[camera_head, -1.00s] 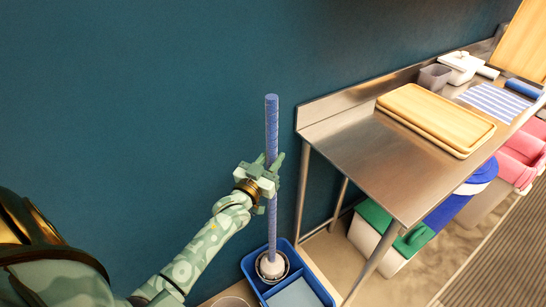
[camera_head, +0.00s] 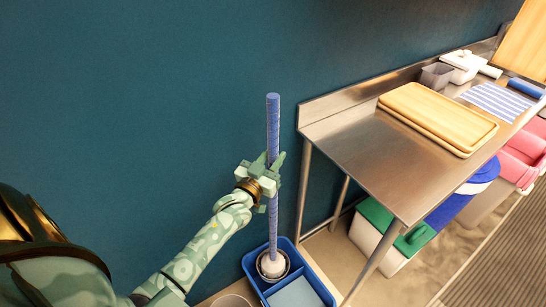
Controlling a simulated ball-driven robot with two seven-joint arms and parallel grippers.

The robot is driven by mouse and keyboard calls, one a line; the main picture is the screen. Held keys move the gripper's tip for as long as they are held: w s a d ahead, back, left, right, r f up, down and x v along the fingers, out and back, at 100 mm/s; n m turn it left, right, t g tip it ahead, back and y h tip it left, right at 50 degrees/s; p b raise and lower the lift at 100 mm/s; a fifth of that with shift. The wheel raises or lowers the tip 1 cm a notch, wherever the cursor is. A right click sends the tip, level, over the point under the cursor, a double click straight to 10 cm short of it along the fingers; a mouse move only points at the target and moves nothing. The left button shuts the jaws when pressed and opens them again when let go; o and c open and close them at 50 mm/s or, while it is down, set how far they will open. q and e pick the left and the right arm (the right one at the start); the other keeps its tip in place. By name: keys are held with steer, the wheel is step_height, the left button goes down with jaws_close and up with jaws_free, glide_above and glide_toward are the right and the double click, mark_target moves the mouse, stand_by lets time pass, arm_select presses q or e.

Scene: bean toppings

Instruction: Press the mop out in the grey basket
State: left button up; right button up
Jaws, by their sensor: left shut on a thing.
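The mop has a blue handle (camera_head: 273,130) that stands nearly upright in front of the wall. Its pale head (camera_head: 272,265) sits in a round grey basket (camera_head: 284,275) inside a blue bucket (camera_head: 251,262) at the bottom of the view. My left gripper (camera_head: 271,174) is shut on the mop handle around its middle, above the bucket. The lower part of the mop head is hidden inside the basket. My right gripper does not show.
A steel table (camera_head: 358,157) with wooden trays (camera_head: 437,117) stands right of the mop. A white bin with a green lid (camera_head: 409,241) is under it. The teal wall (camera_head: 150,90) is behind the mop. A round rim (camera_head: 231,300) shows left of the bucket.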

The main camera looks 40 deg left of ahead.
mark_target(270, 145)
arm_select(q)
steer(key=shift+f+b, duration=0.35)
steer(key=shift+f, duration=0.3)
stand_by(0.4)
steer(key=shift+f, duration=0.15)
stand_by(1.1)
step_height(270, 145, up, 8)
steer(key=p, duration=0.7)
steer(key=shift+f, duration=0.3)
